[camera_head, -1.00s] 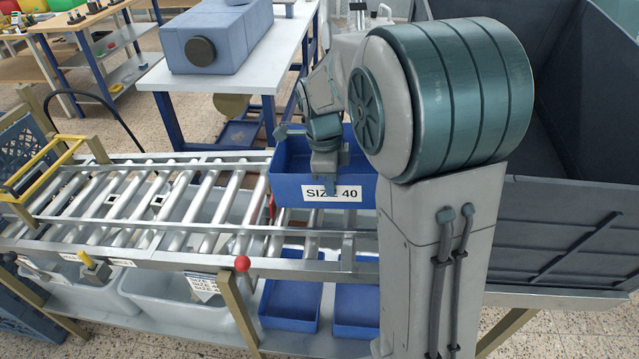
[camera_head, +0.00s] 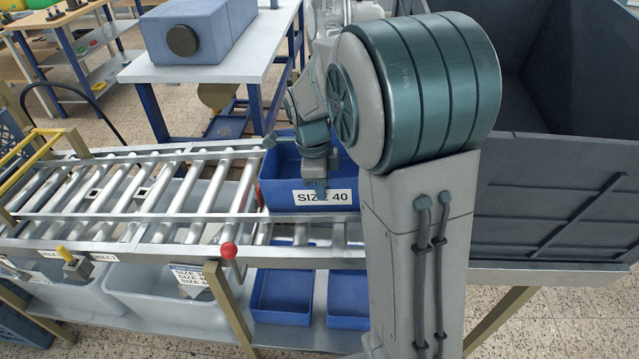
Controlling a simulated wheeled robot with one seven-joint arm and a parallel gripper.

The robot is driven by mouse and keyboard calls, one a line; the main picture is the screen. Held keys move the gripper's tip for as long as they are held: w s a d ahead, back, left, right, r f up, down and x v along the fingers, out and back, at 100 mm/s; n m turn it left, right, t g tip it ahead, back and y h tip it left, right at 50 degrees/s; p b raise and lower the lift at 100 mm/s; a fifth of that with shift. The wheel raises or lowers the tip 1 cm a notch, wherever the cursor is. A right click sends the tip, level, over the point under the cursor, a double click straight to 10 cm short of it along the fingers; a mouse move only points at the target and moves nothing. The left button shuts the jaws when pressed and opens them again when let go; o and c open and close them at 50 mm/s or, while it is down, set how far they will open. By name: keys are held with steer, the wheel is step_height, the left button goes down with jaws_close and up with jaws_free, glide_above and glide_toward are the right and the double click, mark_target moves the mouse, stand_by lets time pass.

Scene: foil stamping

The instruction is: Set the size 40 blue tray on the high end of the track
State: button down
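The blue tray (camera_head: 279,198), marked SIZE 40 on a white label on its front wall, is at the right part of the roller track (camera_head: 110,197). It looks level, with its lower edge close behind the track's front rail. I cannot tell whether its base touches the rollers. My gripper (camera_head: 321,184) points down at the middle of the front wall, one finger in front of the label, and looks shut on that wall. The other finger is hidden. My arm covers the tray's right side and the track's right end.
A red ball knob (camera_head: 228,250) stands at the track's front edge. Two blue trays (camera_head: 283,312) sit on the shelf below, beside grey bins (camera_head: 165,300). A large dark bin (camera_head: 560,190) is at the right. A table (camera_head: 215,72) with a blue box stands behind.

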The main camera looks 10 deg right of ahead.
steer(key=c, duration=1.5)
jaws_free()
steer(key=shift+c, duration=0.2)
step_height(320, 180, up, 10)
steer(key=p, duration=0.8)
steer(key=shift+r, duration=0.1)
